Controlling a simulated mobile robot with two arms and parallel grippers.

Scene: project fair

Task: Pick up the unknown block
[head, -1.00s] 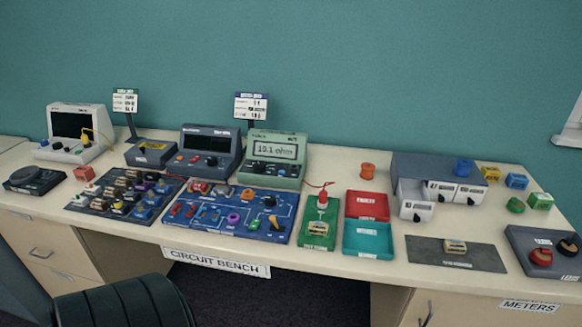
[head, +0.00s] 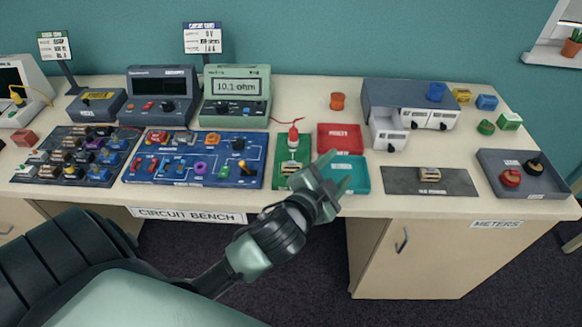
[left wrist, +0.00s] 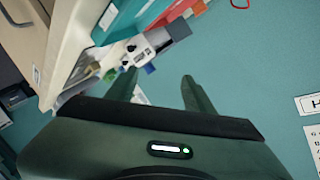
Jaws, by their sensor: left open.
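Two beige blocks show in the head view, and I cannot read which is named unknown. One block (head: 430,174) lies on the dark grey mat (head: 400,181) at the right. The other block (head: 292,168) sits on the green board (head: 283,145) below a red-topped probe (head: 293,137), partly near my gripper's edge. My left gripper (head: 335,172) is open and empty, above the bench front by the teal tray (head: 361,180), left of the mat. In the left wrist view its two fingers (left wrist: 160,88) are apart with no block between them. My right gripper is out of view.
A red tray (head: 340,136) lies behind the teal one. A grey drawer unit (head: 378,100) with an open drawer stands behind the mat. A dark tray (head: 528,185) with red and black knobs is at the right. A blue circuit board (head: 190,174) lies left.

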